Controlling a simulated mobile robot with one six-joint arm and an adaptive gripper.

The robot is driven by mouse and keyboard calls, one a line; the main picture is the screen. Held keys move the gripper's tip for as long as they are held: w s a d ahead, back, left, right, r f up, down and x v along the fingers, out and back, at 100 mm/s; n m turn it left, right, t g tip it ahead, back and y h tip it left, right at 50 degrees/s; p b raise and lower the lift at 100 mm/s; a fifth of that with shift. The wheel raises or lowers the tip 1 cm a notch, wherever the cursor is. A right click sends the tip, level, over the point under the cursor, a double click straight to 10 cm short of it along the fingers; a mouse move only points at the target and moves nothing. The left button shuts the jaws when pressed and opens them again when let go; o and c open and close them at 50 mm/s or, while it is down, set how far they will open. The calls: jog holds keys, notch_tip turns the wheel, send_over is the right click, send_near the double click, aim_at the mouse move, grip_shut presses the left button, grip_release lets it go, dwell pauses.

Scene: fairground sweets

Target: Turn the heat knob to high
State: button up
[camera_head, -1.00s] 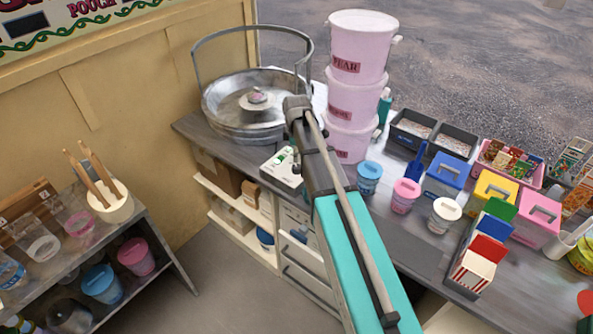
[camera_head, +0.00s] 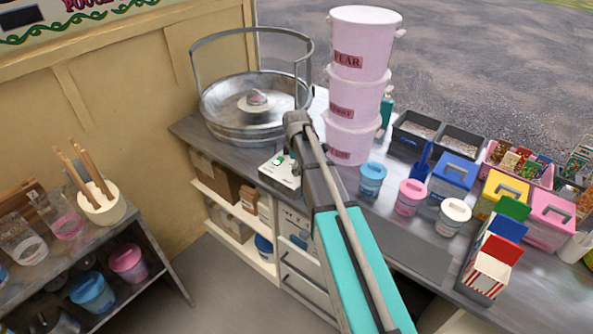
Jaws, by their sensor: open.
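A white control box (camera_head: 279,172) with a green switch (camera_head: 279,160) stands on the counter in front of the cotton candy machine's round metal pan (camera_head: 237,128). My arm crosses the counter from the lower right, and its grey wrist end is in front of the pan's right edge, above and beside the box. My arm covers the right part of the box. No heat knob can be made out; that side of the box is hidden. My gripper's fingers are not visible behind the wrist.
Stacked pink tubs (camera_head: 353,90) stand right of my arm. A blue-lidded cup (camera_head: 371,180), a pink cup (camera_head: 410,197) and a white-lidded cup (camera_head: 452,217) line the counter (camera_head: 402,243). A low shelf (camera_head: 146,250) with jars and buckets is at left. Open floor lies between.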

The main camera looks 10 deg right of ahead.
jog(key=shift+f, duration=0.15)
jog(key=c, duration=1.2)
jog(key=shift+o, duration=0.2)
jog(key=shift+m, duration=0.4)
jog(key=m, duration=1)
jog(key=shift+m, duration=0.3)
jog(key=m, duration=0.6)
jog(key=shift+g, duration=0.4)
jog(key=m, duration=0.6)
jog(key=shift+m, duration=0.3)
